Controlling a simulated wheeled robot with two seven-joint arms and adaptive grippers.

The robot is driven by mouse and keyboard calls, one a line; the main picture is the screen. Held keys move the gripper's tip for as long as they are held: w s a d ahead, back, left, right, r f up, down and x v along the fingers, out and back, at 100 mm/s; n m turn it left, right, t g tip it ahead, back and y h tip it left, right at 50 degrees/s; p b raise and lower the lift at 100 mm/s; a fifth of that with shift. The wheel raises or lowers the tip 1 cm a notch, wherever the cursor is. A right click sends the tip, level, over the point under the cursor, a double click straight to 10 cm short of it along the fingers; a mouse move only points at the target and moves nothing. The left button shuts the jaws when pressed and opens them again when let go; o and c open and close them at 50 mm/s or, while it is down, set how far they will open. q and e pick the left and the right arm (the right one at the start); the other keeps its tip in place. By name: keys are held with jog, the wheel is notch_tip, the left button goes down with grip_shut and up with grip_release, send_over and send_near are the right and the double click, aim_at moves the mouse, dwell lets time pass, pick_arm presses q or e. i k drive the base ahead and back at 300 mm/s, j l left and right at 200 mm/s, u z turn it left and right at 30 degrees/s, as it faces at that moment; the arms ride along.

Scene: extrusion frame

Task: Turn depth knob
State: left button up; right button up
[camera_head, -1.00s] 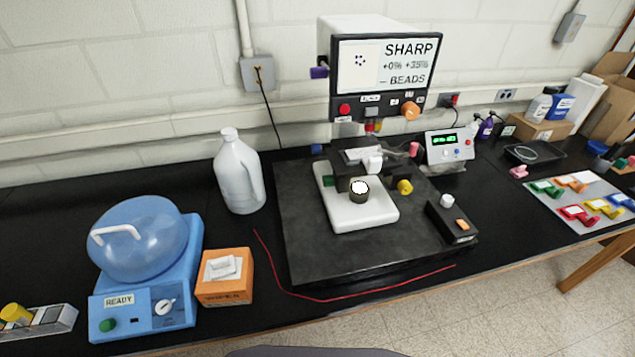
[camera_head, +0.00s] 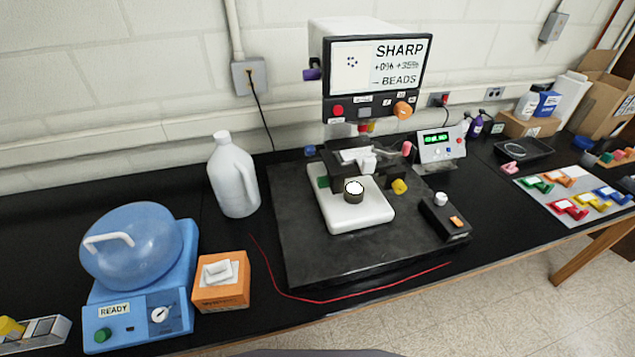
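Several knobs show in the head view, and I cannot tell which one is the depth knob. An orange knob (camera_head: 403,110) is at the lower right of the screen unit (camera_head: 376,66), which reads SHARP, +0% +35%, BEADS. A yellow knob (camera_head: 399,187) sits at the right of the white stage (camera_head: 361,213). A purple knob (camera_head: 312,75) sticks out at the unit's left side, and a pink knob (camera_head: 407,148) is lower right of it. A white knob (camera_head: 440,198) tops the small black box. Neither of my grippers is in view.
A dark slab (camera_head: 306,254) carries the device, with a red line (camera_head: 350,296) along its front. A white jug (camera_head: 234,174), orange box (camera_head: 221,294) and blue domed machine (camera_head: 140,310) stand left. A display box (camera_head: 440,147) and a tray of coloured pieces (camera_head: 549,207) are right.

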aim_at(323, 181)
jog(key=k+j, duration=0.15)
jog(key=j, duration=0.25)
jog(key=k+j+z, duration=0.1)
jog(key=j, duration=0.3)
jog(key=k+j, duration=0.25)
jog(key=j, duration=0.15)
jog(key=z, duration=0.05)
